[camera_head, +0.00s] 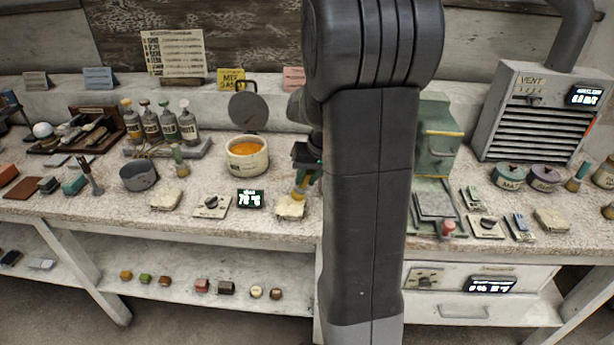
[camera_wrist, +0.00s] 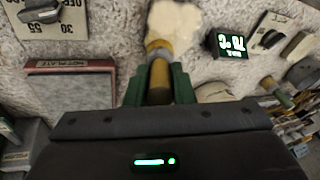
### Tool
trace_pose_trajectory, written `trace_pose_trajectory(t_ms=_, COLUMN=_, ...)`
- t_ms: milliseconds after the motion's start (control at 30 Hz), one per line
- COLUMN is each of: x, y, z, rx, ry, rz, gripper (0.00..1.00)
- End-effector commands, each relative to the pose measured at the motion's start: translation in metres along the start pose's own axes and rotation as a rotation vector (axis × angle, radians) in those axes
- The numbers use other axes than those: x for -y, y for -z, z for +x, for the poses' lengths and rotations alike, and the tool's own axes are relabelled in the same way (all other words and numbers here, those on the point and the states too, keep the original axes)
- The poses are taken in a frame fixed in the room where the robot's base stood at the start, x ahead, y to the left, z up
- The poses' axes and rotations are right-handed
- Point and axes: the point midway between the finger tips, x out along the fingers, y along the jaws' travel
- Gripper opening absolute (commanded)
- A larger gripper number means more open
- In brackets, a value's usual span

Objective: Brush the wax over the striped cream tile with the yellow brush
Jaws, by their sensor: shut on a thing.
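My gripper (camera_wrist: 158,88) is shut on the yellow brush (camera_wrist: 160,78), whose handle shows between the green fingers in the wrist view. In the head view the yellow brush (camera_head: 299,192) points down from my gripper (camera_head: 305,178), just left of my arm. Its tip is at or just above a crumpled cream cloth-like piece (camera_head: 289,209), also in the wrist view (camera_wrist: 172,24); I cannot tell whether they touch. A cream pot of orange wax (camera_head: 247,153) stands to the left. I cannot make out a striped cream tile; my arm hides part of the bench.
A lit temperature display (camera_head: 250,198), a dial plate (camera_head: 211,207) and a grey pan (camera_head: 139,177) are at left. Another brush (camera_head: 180,162) stands near the bottles. A vent box (camera_head: 540,115) is at back right.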

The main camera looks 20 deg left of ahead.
Motion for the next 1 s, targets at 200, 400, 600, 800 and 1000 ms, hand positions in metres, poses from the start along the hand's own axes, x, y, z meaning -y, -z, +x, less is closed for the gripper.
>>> trace_pose_trajectory(t_ms=200, x=0.006, y=-0.009, z=-0.012, rx=-0.001, ry=0.0, rz=-0.001, gripper=0.0)
trace_pose_trajectory(t_ms=400, x=0.006, y=-0.009, z=-0.012, rx=-0.001, ry=0.0, rz=-0.001, gripper=0.0)
trace_pose_trajectory(t_ms=600, x=0.01, y=-0.009, z=-0.009, rx=0.0, ry=0.0, rz=-0.002, gripper=0.0)
trace_pose_trajectory(t_ms=800, x=0.025, y=-0.006, z=0.002, rx=0.0, ry=0.001, rz=-0.003, gripper=0.0)
trace_pose_trajectory(t_ms=1000, x=0.033, y=-0.004, z=0.006, rx=-0.001, ry=0.0, rz=-0.001, gripper=0.0)
